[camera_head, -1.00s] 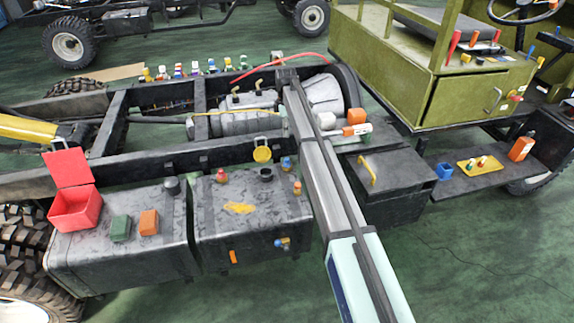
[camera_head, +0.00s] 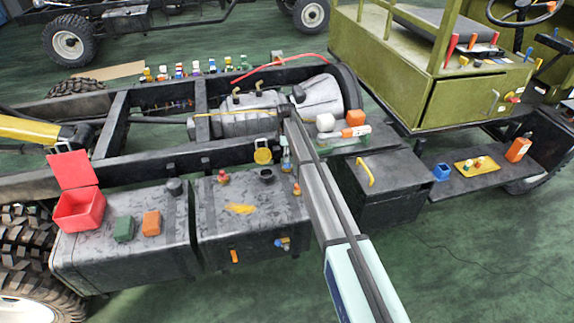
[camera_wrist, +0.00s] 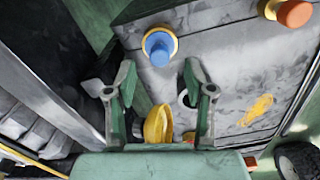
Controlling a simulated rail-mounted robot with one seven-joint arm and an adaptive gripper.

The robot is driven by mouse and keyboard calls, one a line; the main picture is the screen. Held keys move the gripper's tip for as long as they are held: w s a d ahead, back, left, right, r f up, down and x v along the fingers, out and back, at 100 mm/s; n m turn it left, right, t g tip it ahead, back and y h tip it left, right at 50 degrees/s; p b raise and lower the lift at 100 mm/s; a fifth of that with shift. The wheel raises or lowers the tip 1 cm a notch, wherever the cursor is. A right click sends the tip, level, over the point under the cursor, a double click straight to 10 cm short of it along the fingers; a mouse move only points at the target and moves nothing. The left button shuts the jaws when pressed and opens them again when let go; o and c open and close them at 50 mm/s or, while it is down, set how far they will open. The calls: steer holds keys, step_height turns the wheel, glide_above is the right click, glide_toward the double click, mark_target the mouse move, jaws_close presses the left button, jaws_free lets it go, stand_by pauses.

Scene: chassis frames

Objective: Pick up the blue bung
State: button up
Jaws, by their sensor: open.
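The blue bung (camera_wrist: 160,47) has a yellow collar and sits on the grey tank top (camera_wrist: 212,60) in the wrist view. In the head view, the blue bung (camera_head: 286,166) shows small at the tank's back right, close beside my arm. My gripper (camera_wrist: 158,76) is open and empty. In the wrist view, its green fingers lie to either side below the bung, which appears just past the fingertips and between their lines. I cannot tell the height gap. A yellow thing (camera_wrist: 157,125) shows behind the fingers, near the palm.
An orange bung (camera_wrist: 294,13) with a yellow collar stands on the same tank. A red bung (camera_head: 223,178), a black cap (camera_head: 266,175) and a yellow ring-like thing (camera_head: 262,155) are nearby. The dark chassis rail (camera_head: 150,165) runs behind the tank.

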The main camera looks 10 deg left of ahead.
mark_target(287, 164)
step_height(287, 164, down, 4)
steer(key=shift+f+p, duration=0.15)
steer(key=shift+p, duration=0.55)
jaws_close()
